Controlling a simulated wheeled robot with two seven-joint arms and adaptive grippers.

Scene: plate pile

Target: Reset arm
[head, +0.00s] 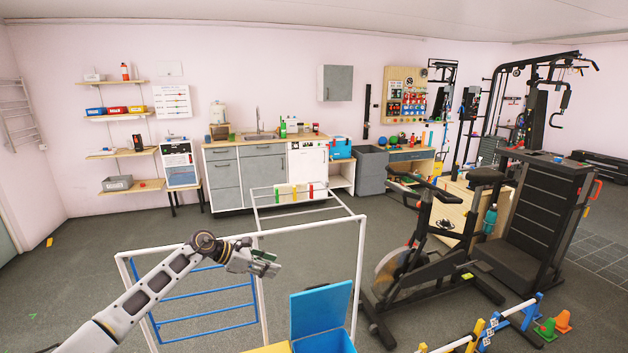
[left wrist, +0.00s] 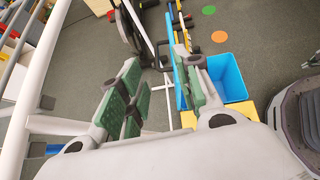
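My left arm (head: 150,290) comes in from the lower left in the head view and reaches out over the white frame. My left gripper (head: 265,262) is at its end, above the floor and near the top of the frame. In the left wrist view the gripper (left wrist: 160,80) shows two green-padded fingers spread apart with nothing between them. My right arm and right gripper are in neither view. I see no pile of plates in these frames.
A white tubular frame (head: 363,260) with blue rails stands close ahead. A blue open bin (head: 322,312) is just right of the gripper and shows in the wrist view (left wrist: 228,78). An exercise bike (head: 420,255) stands to the right.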

